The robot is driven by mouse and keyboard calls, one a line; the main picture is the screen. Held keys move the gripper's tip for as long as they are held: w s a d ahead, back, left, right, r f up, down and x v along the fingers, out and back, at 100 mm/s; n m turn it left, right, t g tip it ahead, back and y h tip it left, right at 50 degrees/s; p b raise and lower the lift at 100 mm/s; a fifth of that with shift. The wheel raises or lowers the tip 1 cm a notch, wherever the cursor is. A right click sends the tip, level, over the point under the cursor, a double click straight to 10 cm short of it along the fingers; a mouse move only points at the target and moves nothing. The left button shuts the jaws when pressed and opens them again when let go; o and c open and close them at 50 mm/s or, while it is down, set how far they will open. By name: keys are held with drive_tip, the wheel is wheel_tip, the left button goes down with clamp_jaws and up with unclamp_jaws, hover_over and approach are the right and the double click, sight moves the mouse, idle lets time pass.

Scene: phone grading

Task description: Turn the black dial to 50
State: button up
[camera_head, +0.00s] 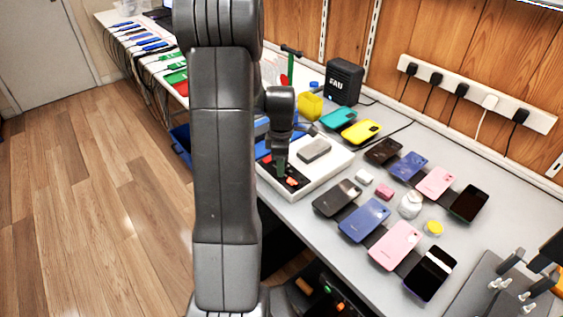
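My gripper (280,163) points down over the dark panel (292,183) at the front-left of a white device (307,187). Its fingers are small and dark here, and I cannot tell whether they are open or shut. Small orange-red parts show on the dark panel beside the gripper. I cannot make out the black dial or any number on it; my gripper and arm cover part of this area. A grey phone-like block (314,150) lies on top of the white device.
Several phones lie in rows on the grey table (300,213) to the right. A black box (344,80), a yellow container (310,106) and a white power strip (478,93) are behind. Metal fittings (506,283) stand at the lower right. Wooden floor is open at left.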

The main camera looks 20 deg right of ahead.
wheel_tip(320, 180, up, 14)
drive_tip(key=shift+f+p, duration=0.15)
drive_tip(key=shift+p, duration=0.2)
idle(0.5)
wheel_tip(320, 180, down, 14)
drive_tip(key=shift+r+b, duration=0.1)
drive_tip(key=shift+b, duration=0.25)
idle(0.4)
